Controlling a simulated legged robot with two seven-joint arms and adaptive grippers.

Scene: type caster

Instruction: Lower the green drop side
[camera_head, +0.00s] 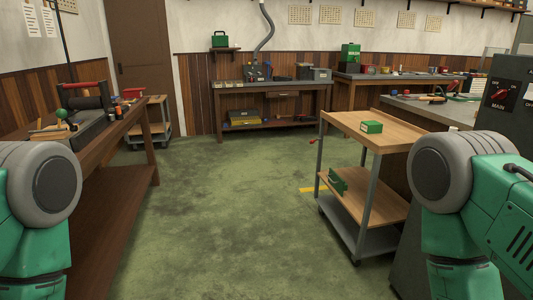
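A wooden-topped trolley (395,137) with grey legs stands right of centre. A small green piece (338,181) shows at the left edge of its middle shelf; it looks tilted, and I cannot tell whether it is the drop side. A small green box (371,127) sits on the trolley's top. A red-tipped handle (313,141) sticks out at the trolley's upper left. Only green and grey parts of my two arms show at the lower left and right. Neither gripper is in view, and both are away from what I can see of the trolley.
A wooden bench (146,112) with tools runs along the left. Another workbench (272,87) stands at the back wall. A dark control cabinet (507,92) with a red switch stands at the far right. The green floor (220,210) in the middle is clear.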

